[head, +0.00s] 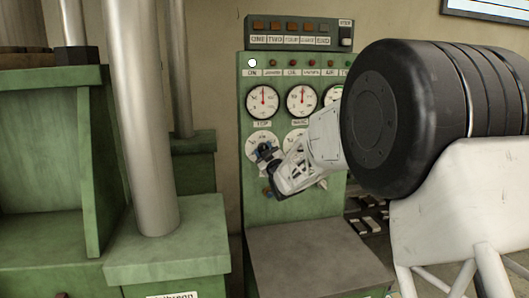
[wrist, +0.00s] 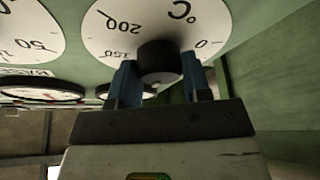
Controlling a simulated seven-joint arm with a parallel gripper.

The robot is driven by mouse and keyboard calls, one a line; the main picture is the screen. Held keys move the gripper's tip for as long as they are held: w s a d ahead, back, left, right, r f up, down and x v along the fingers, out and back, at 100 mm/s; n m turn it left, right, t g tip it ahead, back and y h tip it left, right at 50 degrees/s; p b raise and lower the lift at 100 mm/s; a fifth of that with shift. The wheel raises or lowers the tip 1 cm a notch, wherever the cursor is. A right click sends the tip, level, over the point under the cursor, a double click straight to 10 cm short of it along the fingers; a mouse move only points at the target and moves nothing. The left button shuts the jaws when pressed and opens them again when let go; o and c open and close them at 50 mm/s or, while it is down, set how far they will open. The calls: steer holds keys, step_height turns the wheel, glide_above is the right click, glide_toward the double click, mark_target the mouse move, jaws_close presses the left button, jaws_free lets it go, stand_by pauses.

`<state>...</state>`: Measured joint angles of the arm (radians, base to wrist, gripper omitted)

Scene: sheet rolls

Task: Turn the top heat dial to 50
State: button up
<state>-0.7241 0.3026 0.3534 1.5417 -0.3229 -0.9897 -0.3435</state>
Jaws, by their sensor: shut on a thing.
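The top heat dial (head: 258,138) is a white round plate under a label that seems to read TOP, on the green control panel (head: 260,210). In the wrist view the dial's plate (wrist: 120,28) shows °C, 0, 150 and 200. Its black knob (wrist: 159,60) sits between the blue fingers of my gripper (wrist: 159,72), which is shut on it. In the head view my gripper (head: 265,158) covers the dial's lower part. No pointer mark on the knob can be made out, and the 50 on this dial is hidden.
A second white dial (wrist: 28,35), with a 50 on it, lies beside the held one. Red-needle gauges (head: 262,101) and a row of small lamps sit above. A grey ledge (head: 300,255) juts out below. Green machinery with a metal column (head: 142,120) stands at left.

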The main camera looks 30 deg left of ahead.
steer(key=shift+n, duration=0.5)
steer(key=n+g, duration=0.1)
steer(key=n, duration=0.3)
steer(key=n+g+h, duration=0.1)
steer(key=n+g, duration=0.1)
steer(key=n, duration=0.2)
steer(key=n+g+h, duration=0.1)
steer(key=n, duration=0.3)
steer(key=shift+d+r+g, duration=0.1)
steer(key=shift+g, duration=0.2)
steer(key=o, duration=0.9)
steer(key=shift+o, duration=0.2)
steer(key=shift+d, duration=0.1)
steer(key=v, duration=0.7)
steer(key=shift+d, duration=0.25)
steer(key=shift+s, duration=0.1)
